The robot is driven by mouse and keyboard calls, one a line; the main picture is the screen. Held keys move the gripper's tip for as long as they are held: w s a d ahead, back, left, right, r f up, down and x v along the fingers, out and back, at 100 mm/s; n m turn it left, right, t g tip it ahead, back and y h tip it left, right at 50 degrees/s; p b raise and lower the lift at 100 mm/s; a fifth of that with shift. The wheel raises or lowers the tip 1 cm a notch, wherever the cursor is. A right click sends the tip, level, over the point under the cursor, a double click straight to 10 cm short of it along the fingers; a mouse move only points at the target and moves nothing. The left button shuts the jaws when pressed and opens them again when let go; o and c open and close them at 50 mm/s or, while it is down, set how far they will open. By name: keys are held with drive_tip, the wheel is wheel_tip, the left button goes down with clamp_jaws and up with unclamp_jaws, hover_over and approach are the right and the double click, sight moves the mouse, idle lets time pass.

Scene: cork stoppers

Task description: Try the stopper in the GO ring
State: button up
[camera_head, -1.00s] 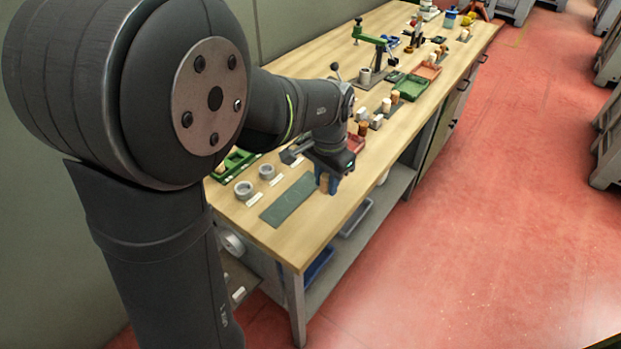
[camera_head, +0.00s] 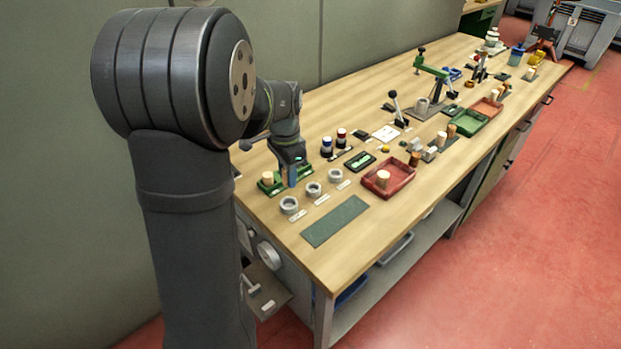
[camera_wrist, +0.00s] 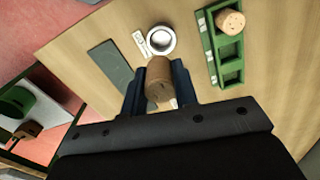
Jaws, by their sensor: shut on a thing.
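My gripper (camera_head: 291,178) has blue fingers, shut on a tan cork stopper (camera_wrist: 157,78). Its fingers hide this stopper in the head view. Three grey rings stand in a row with white labels: a near ring (camera_head: 290,205), a middle ring (camera_head: 313,189) and a far ring (camera_head: 336,175). My gripper is just behind the row, beside the green rack (camera_head: 265,191).
The green rack holds another stopper (camera_wrist: 230,22) and has empty compartments. A dark green mat (camera_head: 335,221) lies bare in front of the rings. A red tray (camera_head: 404,174) holds a stopper (camera_head: 383,178). Dark red-and-blue-topped pots (camera_head: 341,137) and a lever press (camera_head: 396,104) stand farther off.

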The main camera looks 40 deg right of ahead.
drive_tip(key=shift+w+a+f, duration=0.1)
drive_tip(key=shift+w+f, duration=0.1)
drive_tip(key=shift+f, duration=3.05)
drive_tip(key=shift+f, duration=0.55)
drive_tip(key=o, duration=1)
wheel_tip(320, 180, up, 17)
drive_tip(key=shift+r, duration=0.2)
